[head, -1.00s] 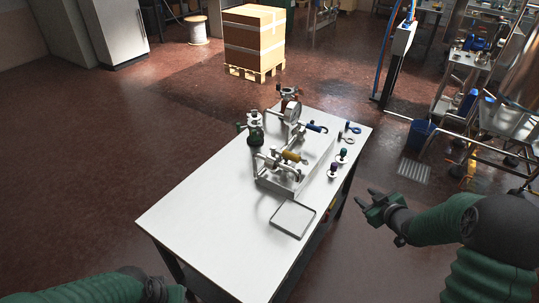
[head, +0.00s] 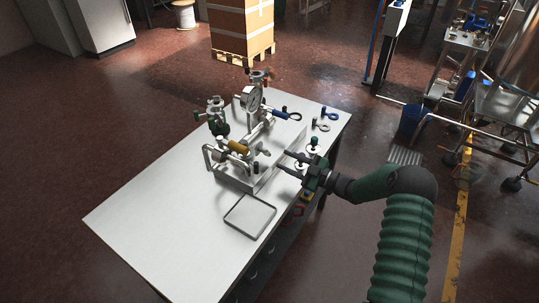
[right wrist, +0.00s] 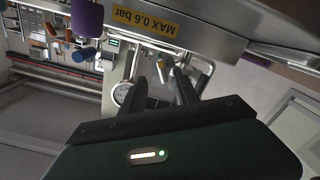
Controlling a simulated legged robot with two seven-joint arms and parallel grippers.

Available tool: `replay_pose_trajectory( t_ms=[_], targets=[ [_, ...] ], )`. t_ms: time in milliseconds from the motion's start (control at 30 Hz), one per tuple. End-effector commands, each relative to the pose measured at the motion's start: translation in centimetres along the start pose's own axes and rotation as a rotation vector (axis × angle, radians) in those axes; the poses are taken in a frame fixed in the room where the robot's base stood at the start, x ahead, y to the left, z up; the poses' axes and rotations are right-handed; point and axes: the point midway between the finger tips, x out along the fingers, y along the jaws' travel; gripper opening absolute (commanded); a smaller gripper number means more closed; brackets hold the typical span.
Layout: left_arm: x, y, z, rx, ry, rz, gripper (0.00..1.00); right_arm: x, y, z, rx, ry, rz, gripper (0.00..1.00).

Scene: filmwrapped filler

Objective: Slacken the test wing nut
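A metal test rig with a pressure gauge (head: 251,98), valves, and a yellow-handled valve (head: 238,147) stands on the white table. A small grey fitting (head: 264,153) sticks out at the rig's right side; I cannot tell whether it is the test wing nut. My right gripper (head: 284,161) is just right of the rig, fingers apart and pointing at it, with nothing seen between them. In the right wrist view the fingers (right wrist: 171,80) point toward metal pipes and the gauge (right wrist: 122,94), below a yellow label reading MAX 0.6 bar (right wrist: 143,20). My left gripper is out of view.
A shallow grey tray (head: 270,207) lies in front of the rig. Ring-handled tools (head: 329,113) and dark-capped pieces (head: 314,143) lie along the table's right edge. The white table (head: 150,215) is clear at the left and front.

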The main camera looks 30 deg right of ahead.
Motion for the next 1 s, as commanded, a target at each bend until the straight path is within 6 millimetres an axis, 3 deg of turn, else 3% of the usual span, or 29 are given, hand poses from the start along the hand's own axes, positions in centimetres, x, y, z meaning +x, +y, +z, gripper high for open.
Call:
replay_pose_trajectory(
  t_ms=[100,300,633,900,1000],
  targets=[
    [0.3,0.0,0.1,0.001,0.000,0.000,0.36,3.1,-0.2,-0.1,-0.003,0.002,-0.003,0.37],
    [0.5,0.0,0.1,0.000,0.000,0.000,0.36,6.5,-0.4,-0.5,-0.006,-0.001,-0.003,0.37],
    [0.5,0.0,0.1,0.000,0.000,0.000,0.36,6.9,-0.1,-0.2,-0.001,0.000,-0.001,0.37],
    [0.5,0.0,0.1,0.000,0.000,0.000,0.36,6.9,-0.1,-0.3,-0.003,-0.001,0.000,0.02],
    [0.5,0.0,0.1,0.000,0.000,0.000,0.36,6.9,-0.1,-0.4,-0.004,-0.001,0.000,0.00]
  ],
)
